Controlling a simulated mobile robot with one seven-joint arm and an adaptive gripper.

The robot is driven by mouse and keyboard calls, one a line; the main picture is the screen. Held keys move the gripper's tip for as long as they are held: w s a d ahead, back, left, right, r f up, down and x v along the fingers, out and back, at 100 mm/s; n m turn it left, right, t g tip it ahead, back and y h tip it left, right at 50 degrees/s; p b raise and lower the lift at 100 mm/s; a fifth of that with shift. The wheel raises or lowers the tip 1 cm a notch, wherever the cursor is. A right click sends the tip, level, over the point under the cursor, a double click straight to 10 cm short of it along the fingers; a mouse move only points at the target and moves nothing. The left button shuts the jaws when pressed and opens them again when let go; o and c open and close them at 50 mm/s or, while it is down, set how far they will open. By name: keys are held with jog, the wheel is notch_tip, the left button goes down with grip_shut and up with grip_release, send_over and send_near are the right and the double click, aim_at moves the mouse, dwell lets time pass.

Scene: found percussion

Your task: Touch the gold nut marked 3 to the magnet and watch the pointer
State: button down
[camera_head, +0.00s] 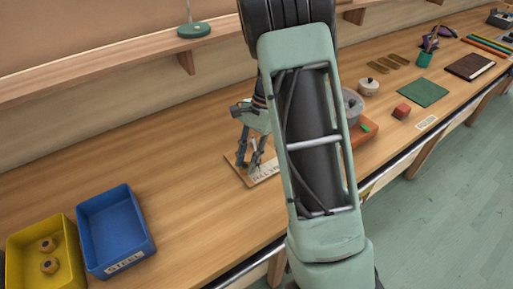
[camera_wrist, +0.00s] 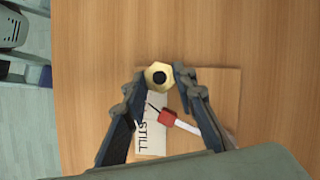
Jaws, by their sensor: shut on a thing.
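My gripper (camera_wrist: 160,80) is shut on a gold hexagonal nut (camera_wrist: 150,73) with a dark round hole, held at the fingertips in the wrist view. Its number mark is not readable. Below it in that picture is a wooden board (camera_wrist: 215,78) with a white card marked STILL (camera_wrist: 152,143). A red block with a white bar (camera_wrist: 187,127) and a thin dark line lie between the fingers; which is magnet or pointer I cannot tell. The nut appears apart from the red block. In the head view my gripper (camera_head: 250,163) is over the board (camera_head: 268,176), partly hidden by my arm.
A yellow tray (camera_head: 68,270) with gold nuts and a blue tray labelled STEEL (camera_head: 146,246) stand at the lower left. Bench left of the board is clear.

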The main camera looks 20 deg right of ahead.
jog(key=shift+s+a, duration=0.2)
jog(key=shift+a, duration=0.35)
jog(key=shift+s+a, duration=0.15)
jog(key=shift+a, duration=0.4)
notch_tip(320, 180, up, 8)
jog(key=p, duration=0.6)
